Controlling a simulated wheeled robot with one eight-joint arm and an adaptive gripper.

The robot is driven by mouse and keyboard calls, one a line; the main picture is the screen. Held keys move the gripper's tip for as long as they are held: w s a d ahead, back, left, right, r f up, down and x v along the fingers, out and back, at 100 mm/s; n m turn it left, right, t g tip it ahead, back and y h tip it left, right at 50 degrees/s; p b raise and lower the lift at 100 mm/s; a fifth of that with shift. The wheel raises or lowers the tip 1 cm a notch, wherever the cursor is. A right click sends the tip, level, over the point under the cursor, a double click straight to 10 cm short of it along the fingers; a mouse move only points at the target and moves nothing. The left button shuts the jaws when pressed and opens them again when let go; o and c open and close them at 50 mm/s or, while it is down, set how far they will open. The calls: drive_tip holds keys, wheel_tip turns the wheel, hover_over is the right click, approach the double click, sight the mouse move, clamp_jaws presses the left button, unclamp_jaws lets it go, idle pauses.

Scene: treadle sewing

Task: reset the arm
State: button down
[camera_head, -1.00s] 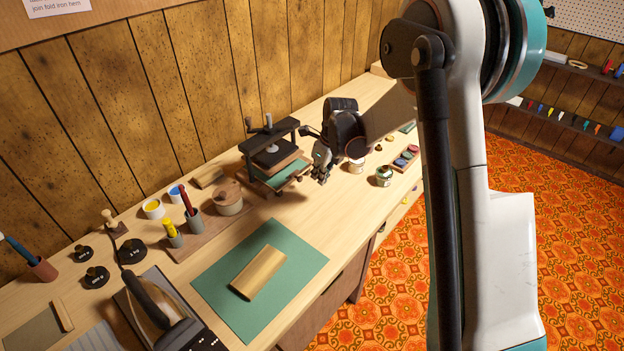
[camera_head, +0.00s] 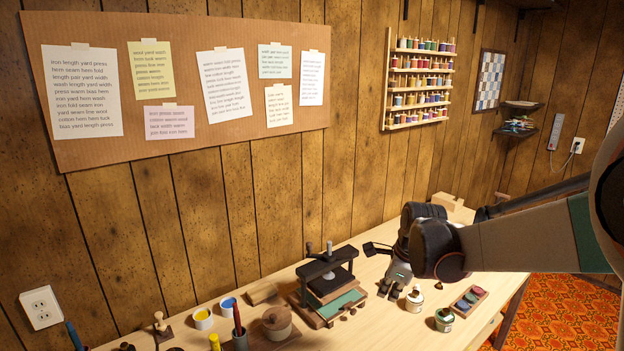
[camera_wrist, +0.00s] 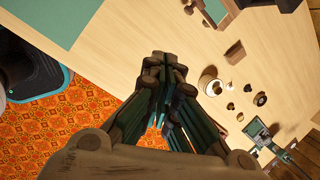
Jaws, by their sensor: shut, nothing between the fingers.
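My gripper (camera_head: 391,291) hangs over the workbench (camera_head: 385,335), just right of the small black press (camera_head: 325,282) in the head view. Its fingers are closed together with nothing between them. In the wrist view the closed fingers of my gripper (camera_wrist: 166,62) point across the bench top, with bare wood beyond the tips. My arm comes in from the right edge of the head view, its dark wrist just above the gripper. I cannot tell the exact height of the fingertips above the bench.
Small jars (camera_head: 414,299) and a paint tray (camera_head: 467,301) stand right of my gripper. A round wooden pot (camera_head: 277,322) and paint cups (camera_head: 203,318) stand left of the press. A thread rack (camera_head: 420,85) and pinboard (camera_head: 190,75) hang behind. The wrist view shows a green mat (camera_wrist: 40,20).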

drive_tip(key=s+r+n+t, duration=0.2)
drive_tip(key=s+r+n, duration=0.7)
drive_tip(key=s+n, duration=0.45)
drive_tip(key=s+n+t+h, duration=0.1)
drive_tip(key=s+n+t, duration=0.1)
drive_tip(key=s+n, duration=0.7)
drive_tip(key=s, duration=0.4)
drive_tip(key=shift+s+d+f, duration=0.15)
drive_tip(key=shift+d+f, duration=0.1)
drive_tip(key=shift+f, duration=0.1)
